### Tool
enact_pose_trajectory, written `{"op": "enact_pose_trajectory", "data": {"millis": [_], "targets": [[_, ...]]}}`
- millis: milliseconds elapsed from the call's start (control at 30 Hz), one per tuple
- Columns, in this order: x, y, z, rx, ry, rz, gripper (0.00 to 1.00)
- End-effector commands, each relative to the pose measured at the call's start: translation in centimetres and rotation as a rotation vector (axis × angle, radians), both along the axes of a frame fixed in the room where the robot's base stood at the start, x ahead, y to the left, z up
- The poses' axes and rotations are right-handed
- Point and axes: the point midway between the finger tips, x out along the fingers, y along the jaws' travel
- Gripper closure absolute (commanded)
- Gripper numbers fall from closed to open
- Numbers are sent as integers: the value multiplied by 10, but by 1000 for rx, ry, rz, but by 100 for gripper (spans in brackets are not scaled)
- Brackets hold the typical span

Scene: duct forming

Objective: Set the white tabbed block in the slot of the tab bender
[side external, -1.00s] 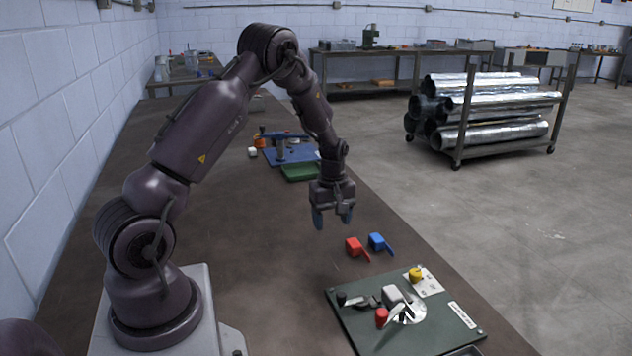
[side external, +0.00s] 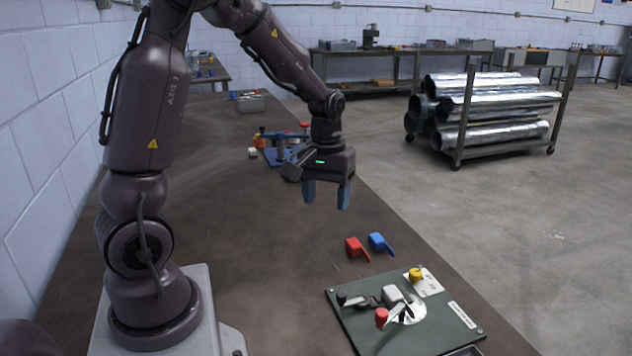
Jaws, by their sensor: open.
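The tab bender (side external: 350,325) is a dark green plate with levers, a red knob and a yellow knob, at the lower right of the side external view. A pale grey-white block (side external: 391,294) sits among its levers at the middle. It looks like the white tabbed block, but its tab is not clear, and I cannot tell how deep it sits in the slot. My gripper (side external: 327,197) is open and empty, pointing down, high above the bench and behind the bender. It is well apart from the block.
A red tabbed block (side external: 354,247) and a blue tabbed block (side external: 378,241) lie on the bench between my gripper and the bender. A blue fixture (side external: 272,157), partly hidden by my gripper, and a small white object (side external: 252,153) are farther back.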

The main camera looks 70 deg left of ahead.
Motion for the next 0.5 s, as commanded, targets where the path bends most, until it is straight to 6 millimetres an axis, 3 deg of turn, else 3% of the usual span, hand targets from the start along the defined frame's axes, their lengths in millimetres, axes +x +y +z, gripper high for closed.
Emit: {"op": "enact_pose_trajectory", "data": {"millis": [300, 500], "targets": [[-23, -44, 43, 29, -80, -241, 39], [-37, -63, 60, 53, -124, -356, 39]]}}
